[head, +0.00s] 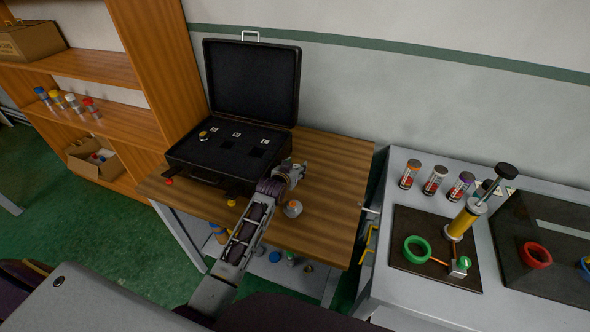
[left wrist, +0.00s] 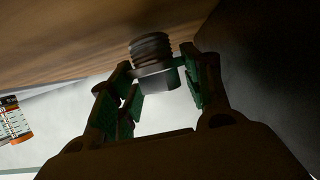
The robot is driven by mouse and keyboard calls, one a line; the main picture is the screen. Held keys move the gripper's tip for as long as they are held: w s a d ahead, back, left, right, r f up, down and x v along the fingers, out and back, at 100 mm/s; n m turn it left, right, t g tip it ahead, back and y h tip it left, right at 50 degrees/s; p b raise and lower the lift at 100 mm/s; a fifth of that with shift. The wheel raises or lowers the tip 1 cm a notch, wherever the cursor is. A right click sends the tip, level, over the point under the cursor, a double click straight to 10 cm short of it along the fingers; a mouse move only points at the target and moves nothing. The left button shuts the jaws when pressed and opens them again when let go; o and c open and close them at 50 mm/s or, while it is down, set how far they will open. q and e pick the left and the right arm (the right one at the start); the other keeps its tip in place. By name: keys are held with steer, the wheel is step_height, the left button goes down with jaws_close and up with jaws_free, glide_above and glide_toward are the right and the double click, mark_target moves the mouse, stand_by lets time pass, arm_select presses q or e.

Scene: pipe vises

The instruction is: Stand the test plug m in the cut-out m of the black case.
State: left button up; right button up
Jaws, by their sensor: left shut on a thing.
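The black case (head: 187,155) stands open on the wooden table, its lid (head: 250,85) up at the back. Its dark insert has small white labels, too small to read, so I cannot tell which cut-out is m. A yellowish round piece (head: 203,135) sits at the insert's left. My left gripper (head: 297,167) is beside the case's right side, over the table. In the left wrist view, the gripper (left wrist: 155,85) is shut on a grey threaded plug with a flat-sided head (left wrist: 152,58), presumably test plug m.
A small pale round item (head: 292,209) is on the table at the front. The table (head: 335,190) is clear to the right. A grey bench (head: 405,165) at right holds several canisters and a dark mat (head: 405,228). A wooden shelf (head: 100,70) stands at left.

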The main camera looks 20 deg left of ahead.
arm_select(q)
steer(key=shift+f, duration=0.5)
steer(key=o, duration=1.1)
steer(key=shift+f, duration=0.1)
steer(key=shift+c, duration=0.2)
steer(key=shift+s, duration=0.1)
steer(key=shift+s+r, duration=0.15)
steer(key=shift+r, duration=0.1)
steer(key=shift+v, duration=5.75)
